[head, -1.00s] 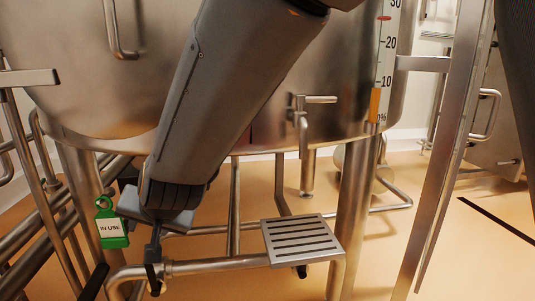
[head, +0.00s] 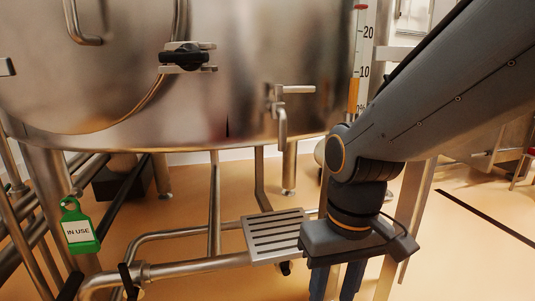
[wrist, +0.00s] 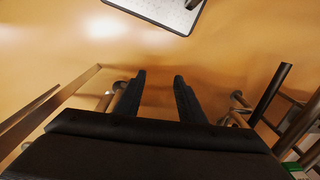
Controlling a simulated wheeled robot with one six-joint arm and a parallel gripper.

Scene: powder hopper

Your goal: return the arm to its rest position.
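My gripper (head: 336,283) hangs at the lower right of the head view, pointing down, to the right of the slotted metal step. Its two dark fingers also show in the wrist view (wrist: 158,85), apart with bare floor between them. The gripper is open and empty. My arm reaches in from the upper right and bends at the wrist joint. The fingertips are cut off by the bottom edge of the head view.
The steel hopper (head: 235,85) fills the back, with a black-handled latch (head: 187,56) and a small valve (head: 280,110). A slotted step (head: 275,236) and pipes stand below. A green "IN USE" tag (head: 79,232) hangs at left. A white, dark-edged board (wrist: 165,10) lies at the wrist view's top.

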